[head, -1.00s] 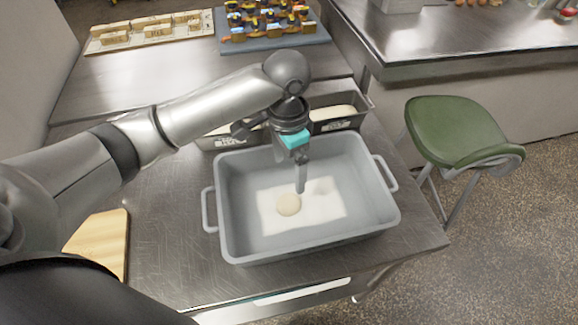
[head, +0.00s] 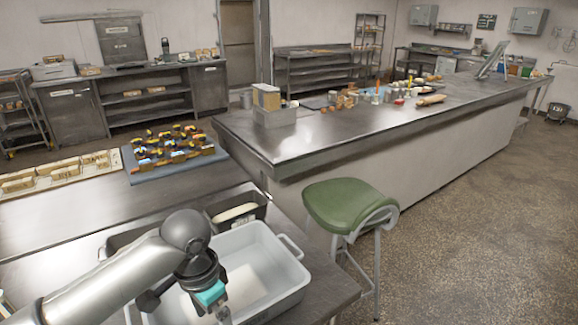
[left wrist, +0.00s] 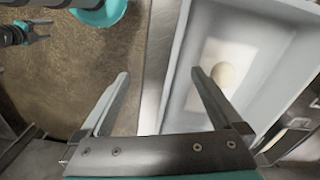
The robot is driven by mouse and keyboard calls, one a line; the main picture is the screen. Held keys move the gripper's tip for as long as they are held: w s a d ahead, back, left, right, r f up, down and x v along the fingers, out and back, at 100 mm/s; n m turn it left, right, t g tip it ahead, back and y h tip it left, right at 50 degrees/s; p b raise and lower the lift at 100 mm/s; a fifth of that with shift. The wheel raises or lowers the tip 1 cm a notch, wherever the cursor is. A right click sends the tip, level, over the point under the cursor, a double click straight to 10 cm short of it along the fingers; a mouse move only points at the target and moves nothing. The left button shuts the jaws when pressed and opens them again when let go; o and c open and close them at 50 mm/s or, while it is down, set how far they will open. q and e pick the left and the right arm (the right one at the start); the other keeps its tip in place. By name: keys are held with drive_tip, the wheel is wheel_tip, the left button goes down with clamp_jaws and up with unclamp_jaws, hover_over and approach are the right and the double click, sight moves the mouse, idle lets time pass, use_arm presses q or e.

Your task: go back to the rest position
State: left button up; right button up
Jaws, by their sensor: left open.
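My left gripper (head: 220,308) hangs over the grey bin (head: 291,272) at the bottom of the head view. In the left wrist view my left gripper (left wrist: 160,74) is open, with nothing between its fingers; one finger overlaps the bin (left wrist: 180,80).
Dark loaf tins (head: 238,208) stand behind the bin. A blue board with several small colourful items (head: 172,152) and a pale board with blocks (head: 60,172) lie farther back. A green stool (head: 350,205) stands right of the table, near a long counter (head: 300,145). Open floor lies right.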

drive_tip(key=w, duration=0.5)
use_arm(q)
drive_tip(key=s+d+f+t+h, duration=0.2)
drive_tip(key=s+d+f+h, duration=0.1)
drive_tip(key=s+d+f, duration=0.3)
drive_tip(key=s+a+n+t+y, duration=0.25)
drive_tip(key=s+a+n, duration=0.35)
drive_tip(key=s+a, duration=0.4)
wheel_tip(320, 180, down, 26)
drive_tip(key=s+d+r+g+b, duration=0.1)
drive_tip(key=s+g+b, duration=0.1)
drive_tip(key=b, duration=0.2)
drive_tip(key=s+a+f+g+b, duration=0.1)
drive_tip(key=s+f+b, duration=0.3)
drive_tip(key=s+f, duration=1.1)
wheel_tip(320, 180, down, 4)
drive_tip(key=shift+a+y, duration=0.45)
drive_tip(key=shift+a, duration=0.2)
use_arm(e)
wheel_tip(320, 180, down, 8)
drive_tip(key=s, duration=0.2)
drive_tip(key=shift+a+f, duration=0.15)
drive_tip(key=shift+a, duration=0.2)
